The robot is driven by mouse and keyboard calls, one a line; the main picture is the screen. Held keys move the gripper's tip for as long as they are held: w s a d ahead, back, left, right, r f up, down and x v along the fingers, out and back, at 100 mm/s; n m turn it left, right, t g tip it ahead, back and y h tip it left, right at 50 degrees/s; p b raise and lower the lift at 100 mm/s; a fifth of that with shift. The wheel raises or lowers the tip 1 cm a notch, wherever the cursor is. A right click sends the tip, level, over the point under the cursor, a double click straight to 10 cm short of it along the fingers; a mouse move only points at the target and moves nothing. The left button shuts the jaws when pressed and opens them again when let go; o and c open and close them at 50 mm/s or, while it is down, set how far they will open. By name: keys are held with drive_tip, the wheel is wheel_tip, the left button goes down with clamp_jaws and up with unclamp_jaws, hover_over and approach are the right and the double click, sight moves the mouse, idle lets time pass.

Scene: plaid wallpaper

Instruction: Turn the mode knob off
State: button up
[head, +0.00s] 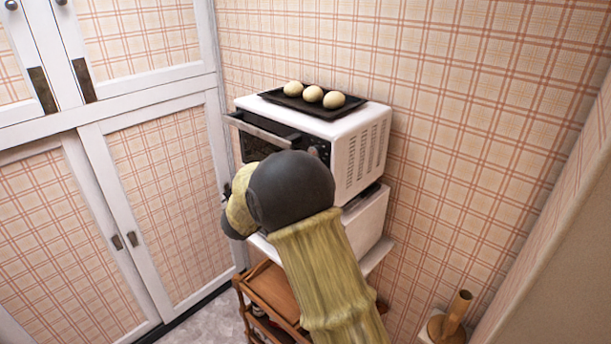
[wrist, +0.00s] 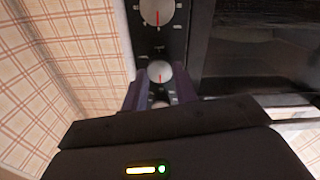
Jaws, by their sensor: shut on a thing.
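The white oven (head: 355,150) stands against the plaid wall, its dark front panel (head: 318,148) partly hidden behind my arm in the head view. The wrist view shows a column of round grey knobs with red pointer marks: a larger top knob (wrist: 157,12), a middle knob (wrist: 159,73) and a lower knob (wrist: 160,104), mostly hidden. My gripper (wrist: 161,76) has its dark fingers on both sides of the middle knob, shut on it. The middle knob's mark points roughly straight down in that view. The labels are too small to read, so I cannot tell which knob is the mode knob.
A black tray (head: 273,98) with three round buns (head: 313,94) lies on the oven. A bar handle (head: 258,131) juts out from the oven's front. A second white appliance (head: 368,218) sits below, near a wooden cart (head: 270,285). White cupboards (head: 150,105) stand at left.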

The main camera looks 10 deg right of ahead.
drive_tip(key=shift+f, duration=0.1)
idle(0.3)
drive_tip(key=o, duration=1)
drive_tip(key=shift+c, duration=0.2)
drive_tip(key=b+v, duration=0.7)
drive_tip(key=v, duration=1)
drive_tip(key=shift+s+a, duration=0.15)
drive_tip(key=shift+s, duration=0.05)
